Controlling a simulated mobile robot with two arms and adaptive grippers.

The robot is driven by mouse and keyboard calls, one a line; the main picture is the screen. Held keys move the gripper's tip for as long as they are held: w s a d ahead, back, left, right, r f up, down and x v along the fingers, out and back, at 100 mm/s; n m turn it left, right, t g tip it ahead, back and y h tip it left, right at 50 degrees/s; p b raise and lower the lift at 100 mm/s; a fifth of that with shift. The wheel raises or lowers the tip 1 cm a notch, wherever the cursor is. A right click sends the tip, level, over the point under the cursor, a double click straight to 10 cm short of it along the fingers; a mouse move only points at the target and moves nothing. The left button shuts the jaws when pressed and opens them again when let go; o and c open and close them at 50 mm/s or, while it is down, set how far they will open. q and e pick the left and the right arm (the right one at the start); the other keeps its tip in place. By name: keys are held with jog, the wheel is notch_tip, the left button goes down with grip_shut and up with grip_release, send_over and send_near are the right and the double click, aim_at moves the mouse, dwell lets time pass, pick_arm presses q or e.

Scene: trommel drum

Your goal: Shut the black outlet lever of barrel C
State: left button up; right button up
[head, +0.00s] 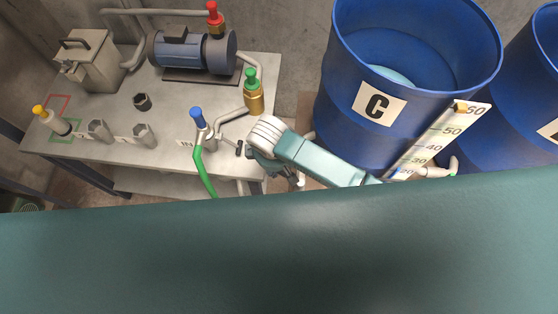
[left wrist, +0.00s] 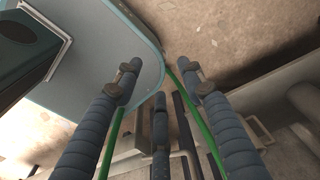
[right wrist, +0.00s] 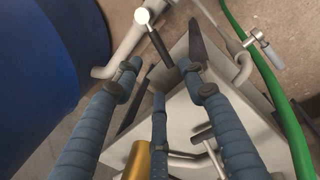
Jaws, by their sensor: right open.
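Barrel C (head: 345,75) is an open blue drum with pale liquid, right of the bench in the head view. Its side fills the left of the right wrist view (right wrist: 45,70). There, a black lever (right wrist: 159,46) with a pale round end points away just beyond my right gripper (right wrist: 160,80), beside a pale bent pipe (right wrist: 123,52). The right fingers are spread around the lever's near end; contact cannot be told. In the head view my wrist hides most of this gripper. My left gripper (left wrist: 158,78) is open and empty above the floor in the left wrist view.
A metal bench (head: 115,160) holds a pump (head: 200,52), valves and a green hose (head: 203,172). A graduated level board (head: 445,127) stands at barrel C's right. Another blue barrel (head: 515,95) is at far right. A teal surface crosses the near foreground.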

jog(key=shift+s+r, duration=0.15)
jog(key=shift+r, duration=0.65)
